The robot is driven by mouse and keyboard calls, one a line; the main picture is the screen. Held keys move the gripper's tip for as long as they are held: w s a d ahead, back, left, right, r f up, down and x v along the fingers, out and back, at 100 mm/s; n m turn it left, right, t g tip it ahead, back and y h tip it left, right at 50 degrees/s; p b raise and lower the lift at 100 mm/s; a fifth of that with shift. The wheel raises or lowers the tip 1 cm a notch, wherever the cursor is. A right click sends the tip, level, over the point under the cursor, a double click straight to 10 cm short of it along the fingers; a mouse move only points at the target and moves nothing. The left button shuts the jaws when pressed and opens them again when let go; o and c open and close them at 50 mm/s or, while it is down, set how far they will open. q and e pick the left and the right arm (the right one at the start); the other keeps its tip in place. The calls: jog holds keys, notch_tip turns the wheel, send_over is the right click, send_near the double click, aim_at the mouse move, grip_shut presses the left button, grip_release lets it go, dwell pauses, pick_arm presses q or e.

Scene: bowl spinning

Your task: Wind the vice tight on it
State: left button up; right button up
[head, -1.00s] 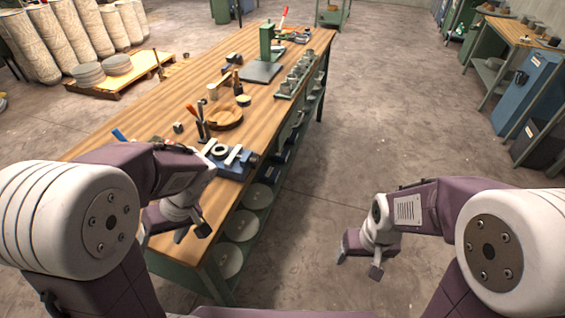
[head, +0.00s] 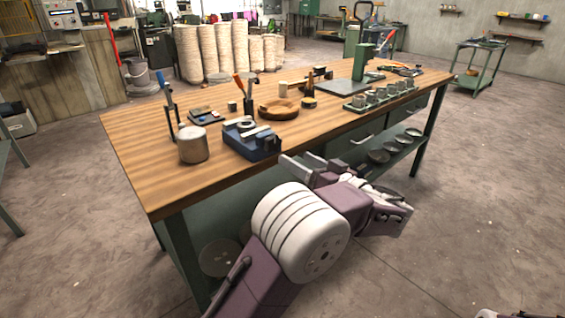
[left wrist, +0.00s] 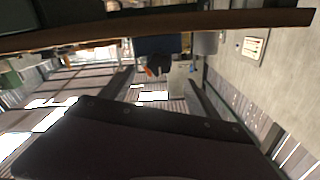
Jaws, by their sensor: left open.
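The blue vice (head: 252,142) stands on the near edge of the wooden bench in the head view. A round grey piece (head: 246,124) sits at its jaws; I cannot tell how tightly it is gripped. My left gripper (head: 306,166) is low by the bench's front edge, right of the vice, partly hidden by its own arm. In the left wrist view my left gripper (left wrist: 158,82) has its fingers spread and nothing clearly between them. A blue shape, likely the vice (left wrist: 158,46), is beyond them under the bench edge.
A grey-brown cylinder (head: 193,144) stands just left of the vice. A round wooden board (head: 278,109) and a tray of small cups (head: 380,96) lie along the bench (head: 145,165). Bare floor (head: 470,200) is open to the right.

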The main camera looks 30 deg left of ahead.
aim_at(275, 144)
pick_arm(q)
jog(key=x, duration=0.8)
jog(key=shift+w+a+r+b, duration=0.1)
jog(key=shift+w+a+b, duration=0.15)
jog(key=shift+a+b, duration=0.1)
jog(key=c, duration=1.4)
